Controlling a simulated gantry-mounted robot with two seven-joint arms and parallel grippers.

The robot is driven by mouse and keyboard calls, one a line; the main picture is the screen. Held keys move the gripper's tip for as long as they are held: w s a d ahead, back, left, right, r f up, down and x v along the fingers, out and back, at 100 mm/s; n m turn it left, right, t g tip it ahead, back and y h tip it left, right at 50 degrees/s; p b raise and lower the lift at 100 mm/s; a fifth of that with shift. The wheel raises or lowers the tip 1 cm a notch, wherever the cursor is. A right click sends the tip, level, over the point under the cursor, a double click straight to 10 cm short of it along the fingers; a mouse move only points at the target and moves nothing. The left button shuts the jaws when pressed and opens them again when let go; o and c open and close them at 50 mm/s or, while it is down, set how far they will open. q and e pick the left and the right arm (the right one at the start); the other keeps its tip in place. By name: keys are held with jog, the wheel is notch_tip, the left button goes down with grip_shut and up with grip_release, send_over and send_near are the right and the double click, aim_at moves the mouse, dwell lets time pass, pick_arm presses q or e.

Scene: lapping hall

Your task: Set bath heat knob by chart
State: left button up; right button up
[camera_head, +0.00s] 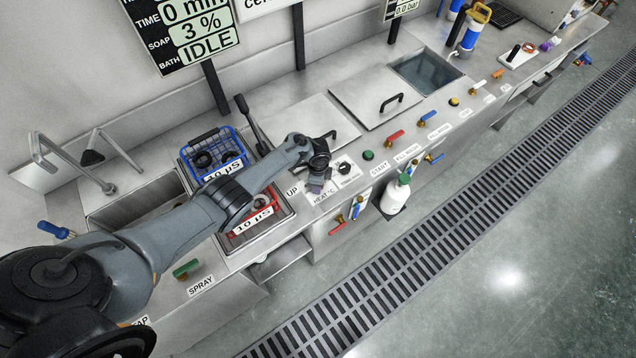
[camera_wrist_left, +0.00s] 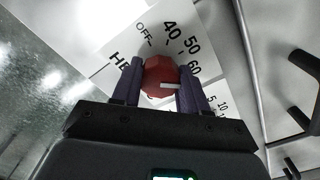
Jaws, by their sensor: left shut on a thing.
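The heat knob (camera_wrist_left: 160,72) is red and faceted with a white pointer line. It sits on a white dial plate (camera_wrist_left: 118,35) marked OFF, 40, 50 and 60 in the left wrist view. The pointer line lies toward the right, near the 60 side; its exact reading is unclear. My left gripper (camera_wrist_left: 159,80) is shut on the knob, one purple finger on each side. In the head view my left gripper (camera_head: 318,184) is at the HEAT °C label (camera_head: 325,194) and hides the knob. My right gripper is not in view. No heat chart is readable.
A display board (camera_head: 185,35) reads time 0 min, soap 3 % and bath IDLE. A timer dial (camera_head: 345,169) is close beside my gripper. A green START button (camera_head: 368,155), a blue basket (camera_head: 213,150) and a red basket (camera_head: 255,208) are nearby. A white bottle (camera_head: 396,193) stands below the bench front.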

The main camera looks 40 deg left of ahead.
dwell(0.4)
pick_arm(q)
jog(key=o, duration=1.1)
jog(key=shift+a, duration=0.1)
jog(key=shift+c, duration=0.2)
jog(key=shift+r+p, duration=0.35)
jog(key=shift+r, duration=0.25)
notch_tip(320, 180, up, 10)
jog(key=p, duration=0.4)
jog(key=shift+f, duration=0.25)
jog(key=shift+s, duration=0.1)
